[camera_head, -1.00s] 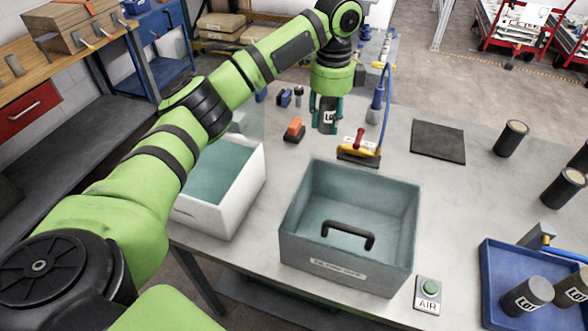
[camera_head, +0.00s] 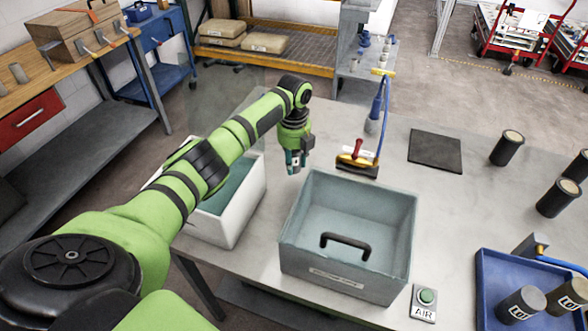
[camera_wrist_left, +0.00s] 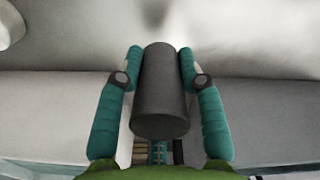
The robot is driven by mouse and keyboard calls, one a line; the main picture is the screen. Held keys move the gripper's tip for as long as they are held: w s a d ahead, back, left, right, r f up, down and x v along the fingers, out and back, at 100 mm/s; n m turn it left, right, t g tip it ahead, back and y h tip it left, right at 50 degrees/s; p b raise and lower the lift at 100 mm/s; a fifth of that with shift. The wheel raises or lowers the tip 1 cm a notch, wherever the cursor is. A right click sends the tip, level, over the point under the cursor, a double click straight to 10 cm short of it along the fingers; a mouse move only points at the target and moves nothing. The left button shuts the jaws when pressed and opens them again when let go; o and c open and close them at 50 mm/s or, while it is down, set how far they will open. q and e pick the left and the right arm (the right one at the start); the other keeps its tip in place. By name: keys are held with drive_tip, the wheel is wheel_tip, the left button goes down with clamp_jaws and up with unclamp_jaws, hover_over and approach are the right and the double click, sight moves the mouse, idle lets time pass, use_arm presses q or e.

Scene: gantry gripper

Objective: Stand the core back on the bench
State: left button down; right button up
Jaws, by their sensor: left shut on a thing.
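My left gripper (camera_head: 296,163) is shut on a dark cylindrical core (camera_wrist_left: 160,90). In the left wrist view the core lies between the two teal fingers (camera_wrist_left: 160,70), its round end towards the camera. In the head view the core is mostly hidden by the fingers and wrist. The gripper is over the bench (camera_head: 388,145), between the white bin and the grey box. Whether the core touches the bench is hard to tell. My right gripper is not in view.
A grey box (camera_head: 310,258) with a black handle stands in front, a white bin (camera_head: 257,195) left of it. Several other dark cores (camera_head: 507,149) stand at the right, some in a blue tray (camera_head: 484,290).

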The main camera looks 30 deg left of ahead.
sight(294, 170)
use_arm(q)
wheel_tip(294, 170, down, 4)
drive_tip(key=shift+d+r+p, duration=0.1)
drive_tip(key=shift+p, duration=0.25)
drive_tip(key=shift+f, duration=0.2)
drive_tip(key=shift+f, duration=0.1)
drive_tip(key=shift+f, duration=0.15)
drive_tip(key=c, duration=0.8)
unclamp_jaws()
drive_tip(key=shift+r, duration=0.2)
drive_tip(key=shift+r, duration=0.25)
wheel_tip(294, 170, up, 12)
drive_tip(key=shift+f+b, duration=0.15)
drive_tip(key=shift+b, duration=1)
